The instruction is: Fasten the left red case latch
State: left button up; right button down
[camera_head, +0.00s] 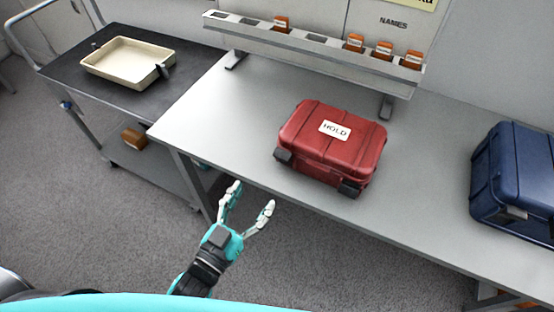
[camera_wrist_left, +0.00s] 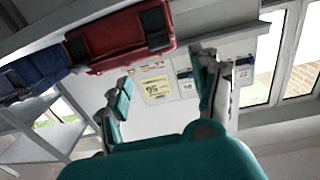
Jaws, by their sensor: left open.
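The red case (camera_head: 343,163) with a white HOLD label lies shut on the grey table, near its front edge. Its left black latch (camera_head: 283,156) and right black latch (camera_head: 349,188) are on the front side; I cannot tell whether either is fastened. My left gripper (camera_head: 253,196) is open and empty, in front of the table edge, below and apart from the left latch. My right gripper is not in view.
A blue case (camera_head: 515,175) stands at the table's right. A grey rack (camera_head: 320,48) with several orange-brown blocks stands along the back. A cart (camera_head: 75,75) with a beige tray (camera_head: 127,76) is at the left. The table (camera_head: 215,120) is clear left of the red case.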

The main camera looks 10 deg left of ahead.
aim_at(280, 158)
pick_arm(q)
jog(key=p+x, duration=0.1)
jog(key=x, duration=0.9)
jog(key=shift+w, duration=0.2)
jog(key=shift+w+d, duration=0.25)
jog(key=shift+w, duration=0.35)
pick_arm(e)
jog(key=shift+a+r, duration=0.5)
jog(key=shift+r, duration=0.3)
pick_arm(q)
jog(key=shift+c, duration=0.4)
